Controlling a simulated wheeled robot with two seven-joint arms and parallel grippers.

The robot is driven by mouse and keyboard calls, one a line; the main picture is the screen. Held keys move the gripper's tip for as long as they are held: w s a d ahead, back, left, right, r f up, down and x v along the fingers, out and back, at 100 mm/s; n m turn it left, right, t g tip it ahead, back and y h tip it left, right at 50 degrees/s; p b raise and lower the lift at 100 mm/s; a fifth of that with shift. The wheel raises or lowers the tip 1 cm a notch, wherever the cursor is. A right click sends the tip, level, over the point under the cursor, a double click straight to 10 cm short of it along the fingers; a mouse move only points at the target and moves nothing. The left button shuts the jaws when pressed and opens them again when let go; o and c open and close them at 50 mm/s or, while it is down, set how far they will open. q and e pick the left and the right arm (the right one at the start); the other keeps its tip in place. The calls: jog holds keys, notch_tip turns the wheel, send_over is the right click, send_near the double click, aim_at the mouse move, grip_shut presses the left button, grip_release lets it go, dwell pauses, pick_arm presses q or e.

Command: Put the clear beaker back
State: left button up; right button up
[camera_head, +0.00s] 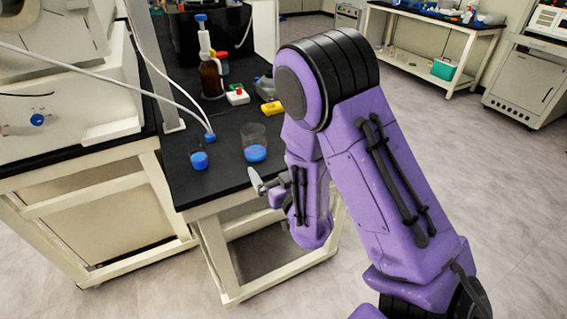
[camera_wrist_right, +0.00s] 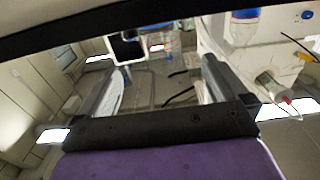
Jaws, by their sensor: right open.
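A clear beaker (camera_head: 254,136) with blue in its bottom stands upright on the black bench top (camera_head: 225,168), near the front edge. A smaller clear vessel (camera_head: 198,146) with blue at its bottom stands to its left. My right gripper (camera_head: 257,181) is at the bench's front edge, just in front of the beaker and apart from it. In the right wrist view my right gripper (camera_wrist_right: 160,82) has its fingers spread, with nothing held between them. My left gripper is not in view.
A white machine (camera_head: 70,100) with tubing is on the left. Floor is clear at right.

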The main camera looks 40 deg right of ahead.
jog(key=s+a+f+m+g, duration=0.1)
jog(key=s+f+g, duration=0.2)
jog(key=f, duration=0.4)
jog(key=s+f+g, duration=0.2)
jog(key=s+f, duration=0.2)
jog(key=f, duration=0.4)
jog(key=s+a+f+m+g, duration=0.1)
jog(key=s+f+g, duration=0.3)
jog(key=s+f, duration=0.3)
jog(key=s+a+f+m+g+y, duration=0.1)
jog(key=s+f+g, duration=0.4)
jog(key=s, duration=0.8)
notch_tip(320, 180, down, 3)
jog(key=shift+a+r+m, duration=0.15)
jog(key=shift+a+m, duration=0.35)
